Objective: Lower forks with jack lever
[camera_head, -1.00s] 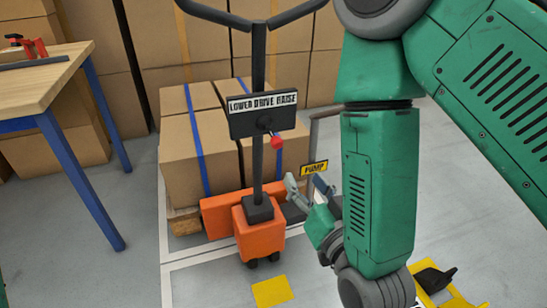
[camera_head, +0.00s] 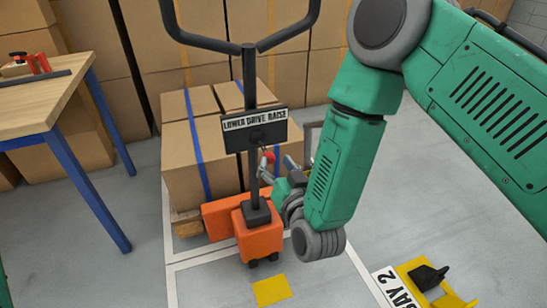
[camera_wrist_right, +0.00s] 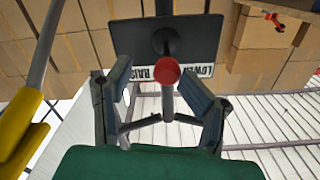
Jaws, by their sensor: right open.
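The orange pallet jack (camera_head: 260,238) stands in front of a pallet of cartons, its black handle upright. Its black panel (camera_head: 255,138) reads LOWER DRIVE RAISE. The jack lever ends in a red knob (camera_head: 269,157) below the panel's right half. My right gripper (camera_head: 279,168) is open right at the knob. In the right wrist view the red knob (camera_wrist_right: 167,75) lies between the spread fingers of the gripper (camera_wrist_right: 162,92), with a gap on both sides. The lever's stem is mostly hidden behind the knob there. The forks are hidden under the load. My left gripper is out of view.
A wooden table (camera_head: 40,95) with blue legs stands at left. Stacked cartons (camera_head: 100,50) line the back. The cartons on the pallet (camera_head: 185,160) are strapped in blue. Floor left of the jack is clear.

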